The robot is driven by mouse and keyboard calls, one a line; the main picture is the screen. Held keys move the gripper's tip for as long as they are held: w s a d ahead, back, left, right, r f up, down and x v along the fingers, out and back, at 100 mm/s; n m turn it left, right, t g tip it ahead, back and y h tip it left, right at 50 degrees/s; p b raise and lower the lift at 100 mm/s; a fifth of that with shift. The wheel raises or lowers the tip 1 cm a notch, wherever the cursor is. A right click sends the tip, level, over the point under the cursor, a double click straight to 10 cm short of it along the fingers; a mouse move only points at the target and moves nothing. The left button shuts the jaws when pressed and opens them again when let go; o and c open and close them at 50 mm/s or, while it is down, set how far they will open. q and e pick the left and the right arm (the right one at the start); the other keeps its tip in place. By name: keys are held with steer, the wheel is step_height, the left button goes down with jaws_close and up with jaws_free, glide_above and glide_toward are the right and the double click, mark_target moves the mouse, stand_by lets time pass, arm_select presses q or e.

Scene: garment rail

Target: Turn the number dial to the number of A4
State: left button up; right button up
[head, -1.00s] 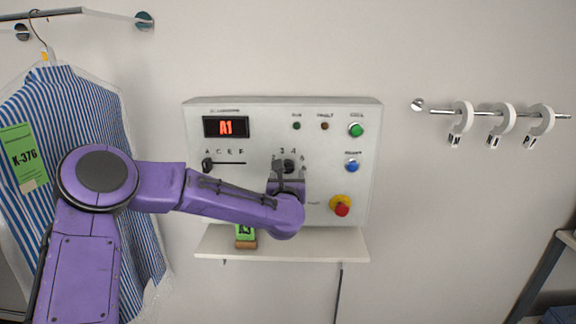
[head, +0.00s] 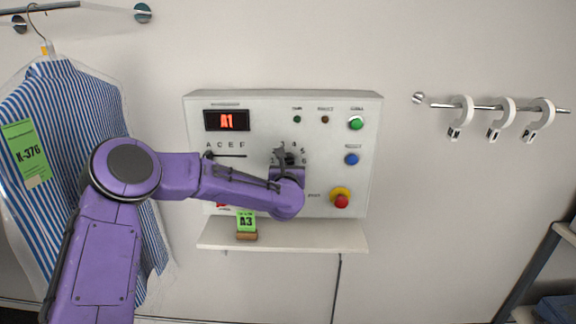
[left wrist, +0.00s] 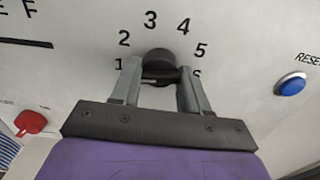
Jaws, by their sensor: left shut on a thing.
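The number dial (left wrist: 158,58) is a dark round knob on the white control panel (head: 250,100). In the left wrist view the numbers 1 to 6 arc around it. My left gripper (left wrist: 161,74) is shut on the dial, one finger on each side; in the head view the gripper (head: 287,158) largely hides it. The dial's pointer cannot be made out. The display (head: 226,121) reads A1 in red. The letter slider (head: 208,155) has its knob at the left end, by A. A green card (head: 246,221) on the shelf appears to read A3. My right gripper does not show.
The panel has a green button (head: 356,123), a blue button (head: 351,159) and a red knob on yellow (head: 341,201). A shelf (head: 310,236) juts out below. A striped shirt (head: 75,130) hangs left. A rail with white rings (head: 502,115) is at right.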

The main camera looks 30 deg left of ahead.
arm_select(q)
steer(key=shift+f, duration=0.1)
steer(key=m+b, duration=0.3)
steer(key=m, duration=1.3)
steer(key=shift+m, duration=0.3)
steer(key=m+p, duration=0.1)
steer(key=m, duration=0.2)
steer(key=shift+m, duration=0.3)
steer(key=shift+m+p, duration=0.5)
steer(key=shift+m, duration=1.1)
